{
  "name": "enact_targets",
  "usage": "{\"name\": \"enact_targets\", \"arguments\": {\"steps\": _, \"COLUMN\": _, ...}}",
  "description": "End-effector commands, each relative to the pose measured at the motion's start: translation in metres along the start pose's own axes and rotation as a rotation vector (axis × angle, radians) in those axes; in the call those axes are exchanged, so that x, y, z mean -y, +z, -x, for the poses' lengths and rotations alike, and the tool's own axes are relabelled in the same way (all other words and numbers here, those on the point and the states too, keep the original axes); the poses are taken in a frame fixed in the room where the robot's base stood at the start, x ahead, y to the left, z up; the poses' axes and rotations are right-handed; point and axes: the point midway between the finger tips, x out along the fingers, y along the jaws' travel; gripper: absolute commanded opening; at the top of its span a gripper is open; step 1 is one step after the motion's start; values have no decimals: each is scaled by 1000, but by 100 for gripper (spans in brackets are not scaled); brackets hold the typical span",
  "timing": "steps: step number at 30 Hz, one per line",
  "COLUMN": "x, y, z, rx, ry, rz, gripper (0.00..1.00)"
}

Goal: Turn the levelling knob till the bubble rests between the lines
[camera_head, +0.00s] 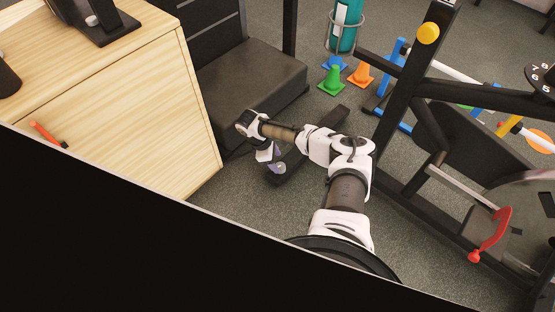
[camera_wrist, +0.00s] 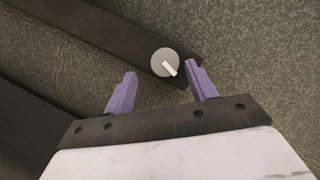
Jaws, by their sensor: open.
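The round grey knob (camera_wrist: 164,62) with a white pointer mark sits near the end of a dark beam in the wrist view. Its pointer is toward the lower right. In the head view the knob (camera_head: 280,168) shows small beside my gripper (camera_head: 271,155), low over the floor. My gripper (camera_wrist: 160,68) is open, with its two purple fingers apart and nothing held. In the wrist view the knob appears between and just beyond the fingertips, nearer the right one. I cannot tell whether a finger touches it. No bubble or lines can be made out in either view.
The dark beam (camera_wrist: 110,25) lies low over the grey carpet. A black padded seat (camera_head: 250,85) and a wooden cabinet (camera_head: 150,120) stand to the left. Cones (camera_head: 331,80) are behind. A black machine frame (camera_head: 410,100) with a red clamp (camera_head: 492,240) stands right.

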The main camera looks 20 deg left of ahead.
Motion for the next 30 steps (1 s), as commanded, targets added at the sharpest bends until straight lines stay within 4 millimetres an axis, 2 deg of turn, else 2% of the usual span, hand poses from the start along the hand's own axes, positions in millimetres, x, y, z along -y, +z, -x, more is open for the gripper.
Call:
{"name": "enact_targets", "arguments": {"steps": 1, "x": 0, "y": 2, "z": 15, "rx": -1, "ry": 0, "rz": 0, "gripper": 56}}
{"name": "enact_targets", "arguments": {"steps": 9, "x": -1, "y": 2, "z": 77, "rx": -2, "ry": 2, "rz": 0, "gripper": 56}}
{"name": "enact_targets", "arguments": {"steps": 15, "x": -1, "y": 2, "z": 109, "rx": -1, "ry": 2, "rz": -2, "gripper": 56}}
{"name": "enact_targets", "arguments": {"steps": 21, "x": -2, "y": 2, "z": 120, "rx": 1, "ry": 3, "rz": -3, "gripper": 56}}
{"name": "enact_targets", "arguments": {"steps": 30, "x": -2, "y": 2, "z": 121, "rx": 1, "ry": 3, "rz": -3, "gripper": 56}}
